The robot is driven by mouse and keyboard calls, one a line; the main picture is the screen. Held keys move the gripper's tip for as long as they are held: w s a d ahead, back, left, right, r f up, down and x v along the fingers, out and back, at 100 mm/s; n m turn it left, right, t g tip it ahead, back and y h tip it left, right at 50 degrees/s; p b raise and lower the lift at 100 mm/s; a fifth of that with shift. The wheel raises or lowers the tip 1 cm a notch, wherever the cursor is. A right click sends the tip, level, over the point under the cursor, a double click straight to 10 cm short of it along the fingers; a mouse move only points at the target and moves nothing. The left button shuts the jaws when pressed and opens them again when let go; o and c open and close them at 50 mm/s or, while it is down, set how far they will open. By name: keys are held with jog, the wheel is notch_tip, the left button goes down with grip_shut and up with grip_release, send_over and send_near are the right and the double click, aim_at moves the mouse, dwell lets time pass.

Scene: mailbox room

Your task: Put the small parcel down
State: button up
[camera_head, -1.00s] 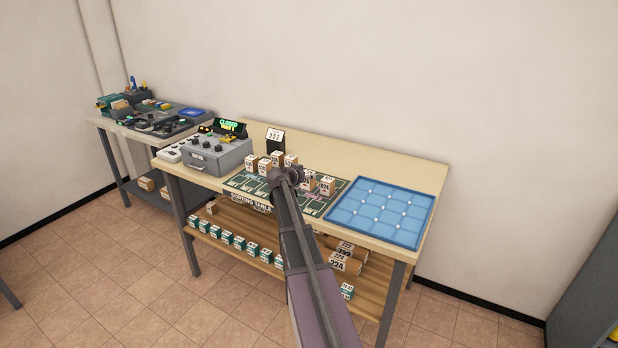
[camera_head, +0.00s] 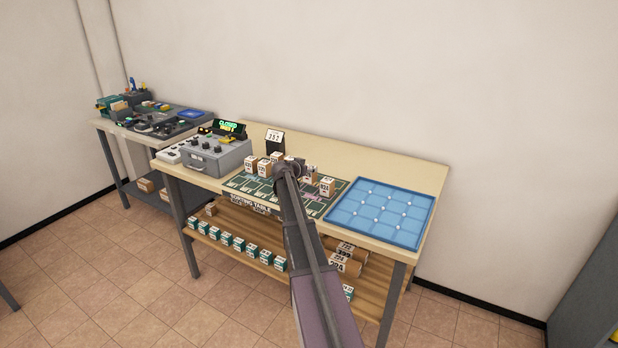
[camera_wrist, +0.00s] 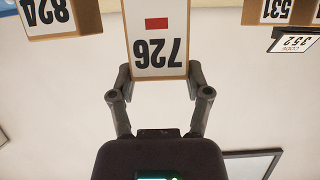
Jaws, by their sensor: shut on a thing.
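My gripper (camera_wrist: 159,82) is shut on a small parcel (camera_wrist: 158,40) with a white face, the number 726 and a red mark, seen upside down in the wrist view. In the head view my gripper (camera_head: 289,168) is over the dark sorting mat (camera_head: 258,188), and its end hides the held parcel, so I cannot tell whether that parcel touches the mat. Other small parcels stand on the mat, such as one on the left (camera_head: 251,164) and one on the right (camera_head: 326,186). In the wrist view, parcels 824 (camera_wrist: 48,14) and 531 (camera_wrist: 277,11) flank the held one.
A blue gridded tray (camera_head: 381,212) lies right of the mat. A grey machine (camera_head: 217,157) with knobs stands on the left. A number card (camera_head: 275,139) stands behind the parcels. The shelf below (camera_head: 262,240) holds several boxes. The table's back right is bare.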

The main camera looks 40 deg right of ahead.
aim_at(308, 175)
jog(key=shift+s+f+b, duration=0.1)
jog(key=shift+f+b, duration=1.35)
jog(key=shift+f, duration=0.3)
jog(key=shift+f, duration=0.1)
jog(key=o, duration=1.2)
jog(key=shift+a, duration=0.1)
jog(key=shift+a+r, duration=0.1)
jog(key=shift+r, duration=0.2)
jog(key=p+v, duration=0.4)
jog(key=v, duration=0.7)
jog(key=shift+s+a+p, duration=0.2)
jog(key=shift+a+p, duration=0.05)
jog(key=shift+p, duration=0.1)
